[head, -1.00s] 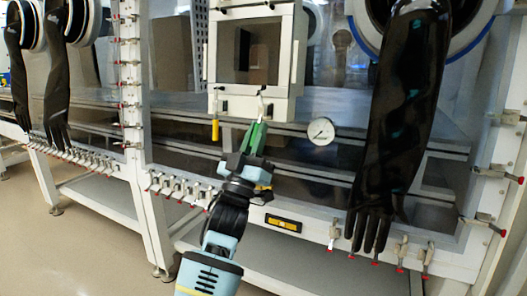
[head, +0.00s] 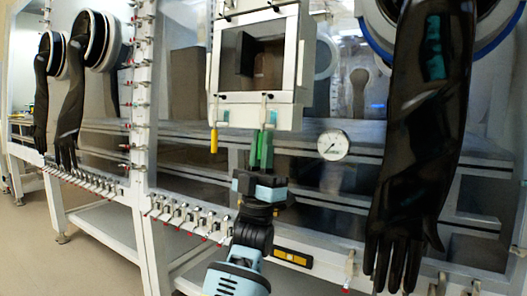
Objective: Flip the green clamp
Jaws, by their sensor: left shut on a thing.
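My left gripper (head: 261,162) comes up from below and is shut on the green handle. The fingers hide part of the handle. The clamp's metal part shows just above the handle, against the box's lower edge. My right gripper is not in view.
A yellow-handled clamp (head: 214,139) hangs to the left of the green one. A round gauge (head: 333,145) is close on the right, and a long black glove (head: 423,130) hangs beyond it.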

